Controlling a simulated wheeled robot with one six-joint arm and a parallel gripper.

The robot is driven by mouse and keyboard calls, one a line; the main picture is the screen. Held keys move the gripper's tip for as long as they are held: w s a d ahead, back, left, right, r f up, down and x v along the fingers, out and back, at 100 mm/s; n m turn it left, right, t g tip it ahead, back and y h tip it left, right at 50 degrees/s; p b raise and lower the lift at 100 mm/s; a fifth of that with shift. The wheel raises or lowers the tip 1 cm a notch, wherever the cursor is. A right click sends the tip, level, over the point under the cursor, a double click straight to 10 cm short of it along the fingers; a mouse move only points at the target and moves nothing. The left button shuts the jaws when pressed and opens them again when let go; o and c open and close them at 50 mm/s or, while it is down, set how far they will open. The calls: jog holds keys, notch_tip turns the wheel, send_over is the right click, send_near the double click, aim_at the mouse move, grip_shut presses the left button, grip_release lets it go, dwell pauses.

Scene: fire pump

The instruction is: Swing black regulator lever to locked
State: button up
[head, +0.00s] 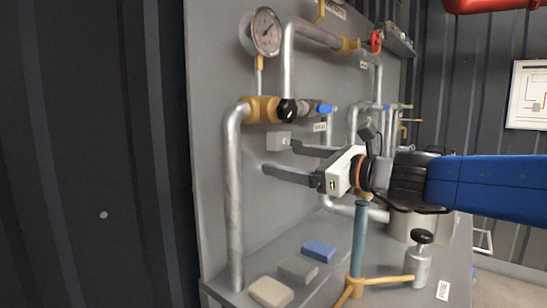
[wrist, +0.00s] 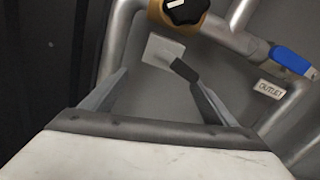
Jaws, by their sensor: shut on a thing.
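The black lever (wrist: 184,70) sticks out from a pale square mount (wrist: 160,50) on the grey panel in the wrist view. The mount also shows in the head view (head: 279,141), below the brass fitting; the lever is hard to make out there. My gripper (head: 279,157) reaches to the panel at the mount. The exact contact is unclear.
A black knob (wrist: 186,10) on the brass fitting (head: 262,110) sits just above. A blue handle (head: 326,109) and metal pipes (head: 233,200) are close around. A teal post (head: 358,238) and several blocks (head: 297,269) stand on the ledge below.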

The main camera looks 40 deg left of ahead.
jog(key=shift+s+d+r, duration=0.2)
jog(key=shift+d, duration=0.6)
jog(key=shift+s+d+r, duration=0.15)
jog(key=shift+s+d, duration=0.05)
jog(key=shift+d, duration=0.55)
jog(key=shift+s+d, duration=0.15)
jog(key=shift+d, duration=0.35)
jog(key=c, duration=0.8)
jog(key=shift+s+d+f, duration=0.1)
jog(key=shift+d, duration=2.65)
jog(key=shift+s+d+f, duration=0.1)
jog(key=shift+d, duration=2.65)
jog(key=shift+s+d, duration=0.25)
jog(key=shift+d, duration=2.65)
jog(key=shift+s+d, duration=0.2)
jog(key=shift+d, duration=2.65)
jog(key=shift+s+d, duration=0.25)
jog(key=shift+d, duration=2.65)
